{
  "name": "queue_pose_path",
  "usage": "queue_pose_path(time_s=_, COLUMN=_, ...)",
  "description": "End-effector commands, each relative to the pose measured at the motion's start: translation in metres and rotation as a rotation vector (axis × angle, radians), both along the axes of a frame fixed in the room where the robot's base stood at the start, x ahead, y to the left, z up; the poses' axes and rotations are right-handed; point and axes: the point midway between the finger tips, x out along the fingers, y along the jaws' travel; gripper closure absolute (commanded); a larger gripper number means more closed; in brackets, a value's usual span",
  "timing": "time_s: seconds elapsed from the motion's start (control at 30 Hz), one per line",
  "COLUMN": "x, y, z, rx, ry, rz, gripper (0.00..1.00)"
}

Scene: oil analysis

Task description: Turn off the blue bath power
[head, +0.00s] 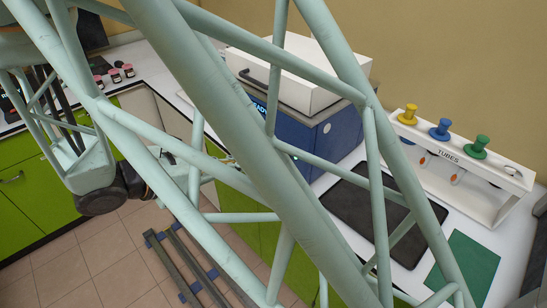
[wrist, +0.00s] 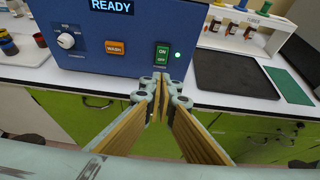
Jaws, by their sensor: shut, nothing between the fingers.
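The blue bath (wrist: 128,30) fills the upper left of the wrist view, with a lit READY display (wrist: 112,6). Its green ON/OFF power switch (wrist: 162,53) is on the right of the front panel, with a small lit green light (wrist: 178,55) beside it. My gripper (wrist: 164,84) is shut and empty, its fingertips just below the switch in the picture. I cannot tell whether they touch the panel. In the head view the bath (head: 312,132) has a white lid, and my arm's lattice hides most of its front and the gripper.
The panel also has a white knob (wrist: 66,41) and an orange WASH button (wrist: 115,47). A black mat (wrist: 232,74), a green mat (wrist: 291,86) and a white tube rack (head: 462,160) are to the right. Small jars (wrist: 8,45) stand left. Green cabinets (wrist: 90,122) are below the counter.

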Motion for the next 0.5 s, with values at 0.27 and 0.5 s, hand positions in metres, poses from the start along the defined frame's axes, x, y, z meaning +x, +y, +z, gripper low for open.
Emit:
queue_pose_path(time_s=0.27, x=-0.0002, y=0.0, z=0.0, rx=0.0, ry=0.0, rz=0.0, gripper=1.0)
queue_pose_path(time_s=0.5, x=0.0023, y=-0.0027, z=-0.002, rx=0.0, ry=0.0, rz=0.0, gripper=1.0)
